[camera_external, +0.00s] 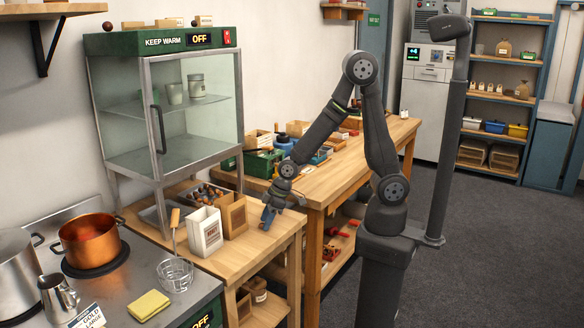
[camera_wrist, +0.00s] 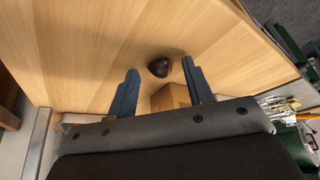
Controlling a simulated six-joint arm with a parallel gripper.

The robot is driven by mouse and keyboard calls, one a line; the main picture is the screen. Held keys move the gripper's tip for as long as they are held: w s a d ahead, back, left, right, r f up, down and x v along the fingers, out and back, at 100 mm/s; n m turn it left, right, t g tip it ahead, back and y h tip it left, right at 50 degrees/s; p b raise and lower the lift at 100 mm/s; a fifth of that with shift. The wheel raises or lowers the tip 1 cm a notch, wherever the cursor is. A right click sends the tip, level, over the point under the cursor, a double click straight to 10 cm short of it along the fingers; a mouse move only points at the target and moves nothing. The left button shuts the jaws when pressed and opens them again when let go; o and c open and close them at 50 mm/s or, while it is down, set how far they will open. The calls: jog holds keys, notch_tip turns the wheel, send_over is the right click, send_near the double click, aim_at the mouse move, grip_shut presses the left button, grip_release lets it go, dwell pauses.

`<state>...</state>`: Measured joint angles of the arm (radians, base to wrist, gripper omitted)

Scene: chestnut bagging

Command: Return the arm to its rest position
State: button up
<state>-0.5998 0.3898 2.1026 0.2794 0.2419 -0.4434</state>
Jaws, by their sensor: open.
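My gripper (camera_external: 270,213) hangs at the end of my bent arm, low over the small wooden table (camera_external: 262,241) beside the glass warming cabinet. In the wrist view my gripper (camera_wrist: 160,80) shows two blue fingers spread apart with nothing held between them. A dark brown chestnut (camera_wrist: 158,67) lies on the wooden surface just beyond and between the fingertips. A brown wooden block or box (camera_wrist: 170,97) shows behind it, partly hidden by the gripper body.
A white labelled box (camera_external: 205,232) and a brown box (camera_external: 234,216) stand left of my gripper. A tray of chestnuts (camera_external: 208,193) lies behind them. The keep-warm cabinet (camera_external: 165,110) rises at left. A long cluttered workbench (camera_external: 345,170) stands behind. The floor (camera_external: 470,240) at right is clear.

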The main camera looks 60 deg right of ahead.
jog(key=v, duration=1.2)
jog(key=x, duration=1.2)
jog(key=shift+f, duration=0.15)
jog(key=r, duration=0.5)
jog(key=shift+w+d, duration=0.1)
jog(key=shift+d, duration=0.15)
jog(key=d+r, duration=0.6)
jog(key=d, duration=0.5)
jog(key=w+d+r+m+h, duration=0.1)
jog(key=w+d+m, duration=0.2)
jog(key=w+d, duration=0.3)
jog(key=w+d+r+m+t+h, duration=0.1)
jog(key=w+d+m, duration=0.3)
jog(key=d, duration=1.1)
jog(key=w, duration=0.3)
jog(key=shift+w+d+h, duration=0.2)
jog(key=shift+d+h, duration=0.05)
jog(key=shift+h, duration=0.05)
jog(key=shift+a, duration=0.1)
